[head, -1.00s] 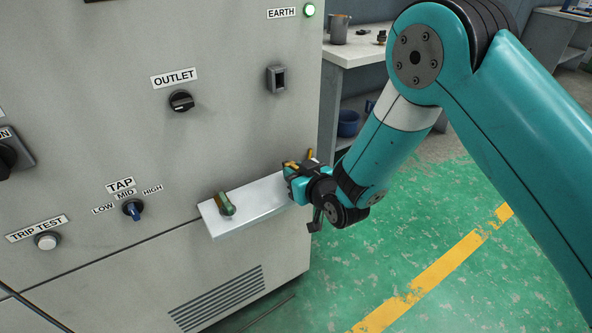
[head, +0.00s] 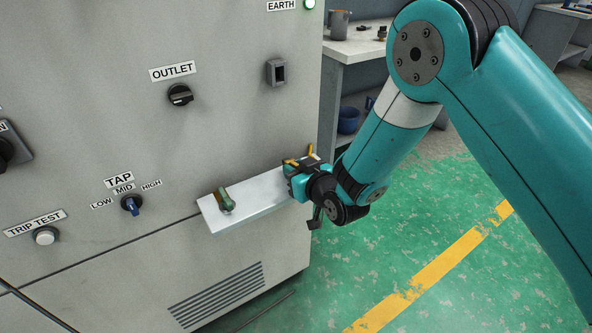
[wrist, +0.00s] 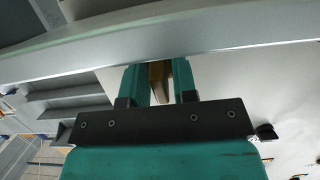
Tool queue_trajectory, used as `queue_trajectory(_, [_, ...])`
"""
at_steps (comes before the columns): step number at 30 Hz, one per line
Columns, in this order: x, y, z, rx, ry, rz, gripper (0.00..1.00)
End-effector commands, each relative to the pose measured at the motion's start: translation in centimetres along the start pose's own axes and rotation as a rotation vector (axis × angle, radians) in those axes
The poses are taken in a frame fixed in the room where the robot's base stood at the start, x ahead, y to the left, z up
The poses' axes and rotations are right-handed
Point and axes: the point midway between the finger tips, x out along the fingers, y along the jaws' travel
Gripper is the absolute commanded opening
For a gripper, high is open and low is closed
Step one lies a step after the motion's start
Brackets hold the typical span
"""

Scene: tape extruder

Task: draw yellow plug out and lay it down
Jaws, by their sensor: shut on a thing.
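The yellow plug shows as a yellow-brown piece (wrist: 158,82) between my gripper's two fingers in the wrist view. My gripper (head: 296,172) is shut on it at the right end of the white ledge (head: 250,204) on the cabinet front. In the head view, yellow bits show beside the fingers; the rest is hidden by my gripper. I cannot tell whether the plug is still seated. A green plug-like piece (head: 227,200) with a brownish part behind it stands at the ledge's left end.
The grey cabinet carries a black OUTLET knob (head: 180,95), a blue TAP knob (head: 131,205) and a white TRIP TEST button (head: 44,237). A bench (head: 352,50) with a metal jug (head: 339,25) stands behind. The middle of the ledge is bare.

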Motion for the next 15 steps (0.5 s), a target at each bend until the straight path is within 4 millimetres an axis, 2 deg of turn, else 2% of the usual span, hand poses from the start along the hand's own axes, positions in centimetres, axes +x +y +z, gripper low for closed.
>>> queue_trajectory(13, [0.05,0.0,0.17,0.0,0.0,0.0,0.0])
queue_trajectory(14, [0.05,0.0,0.17,0.0,0.0,0.0,0.33])
queue_trajectory(15, [0.05,0.0,0.17,0.0,0.0,0.0,0.42])
